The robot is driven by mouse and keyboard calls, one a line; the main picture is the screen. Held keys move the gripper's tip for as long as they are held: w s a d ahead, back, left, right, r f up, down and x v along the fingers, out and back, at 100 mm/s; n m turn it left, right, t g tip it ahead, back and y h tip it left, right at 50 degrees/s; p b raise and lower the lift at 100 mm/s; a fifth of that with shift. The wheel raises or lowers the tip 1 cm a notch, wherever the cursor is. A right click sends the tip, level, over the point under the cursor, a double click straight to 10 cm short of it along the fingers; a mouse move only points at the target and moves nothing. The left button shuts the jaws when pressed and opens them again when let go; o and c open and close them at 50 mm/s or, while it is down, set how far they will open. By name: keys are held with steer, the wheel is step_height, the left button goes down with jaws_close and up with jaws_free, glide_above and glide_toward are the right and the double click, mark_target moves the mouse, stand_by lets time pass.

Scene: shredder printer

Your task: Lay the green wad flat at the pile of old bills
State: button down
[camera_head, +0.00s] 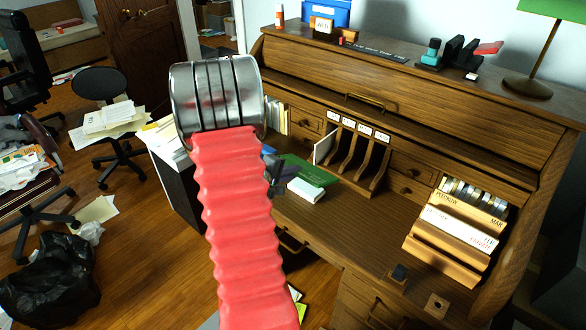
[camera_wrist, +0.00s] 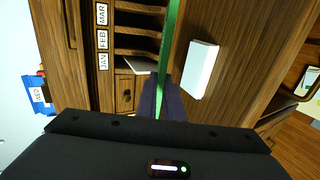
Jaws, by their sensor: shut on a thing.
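The green wad (camera_head: 310,172) is a thin flat piece over the desk's writing surface. In the wrist view it is seen edge-on as a narrow green strip (camera_wrist: 170,50) between my fingers. My gripper (camera_head: 273,165) is shut on it and is largely hidden behind my red arm in the head view; the dark fingers (camera_wrist: 160,98) show in the wrist view. A small white stack (camera_head: 306,190) lies on the desk just in front of the wad; it also shows in the wrist view (camera_wrist: 199,68). I cannot tell whether it is the pile of old bills.
The wooden roll-top desk (camera_head: 370,220) has labelled slots (camera_head: 352,155) behind the wad and a letter rack (camera_head: 455,235) at right. The desk surface between stack and rack is largely clear. A black bin (camera_head: 178,190) stands left of the desk; a black bag (camera_head: 50,280) lies on the floor.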

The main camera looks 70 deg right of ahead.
steer(key=shift+f, duration=2.95)
steer(key=c, duration=1.8)
jaws_free()
steer(key=shift+f, duration=0.4)
steer(key=shift+f, duration=0.35)
steer(key=shift+f, duration=0.35)
steer(key=shift+f, duration=0.35)
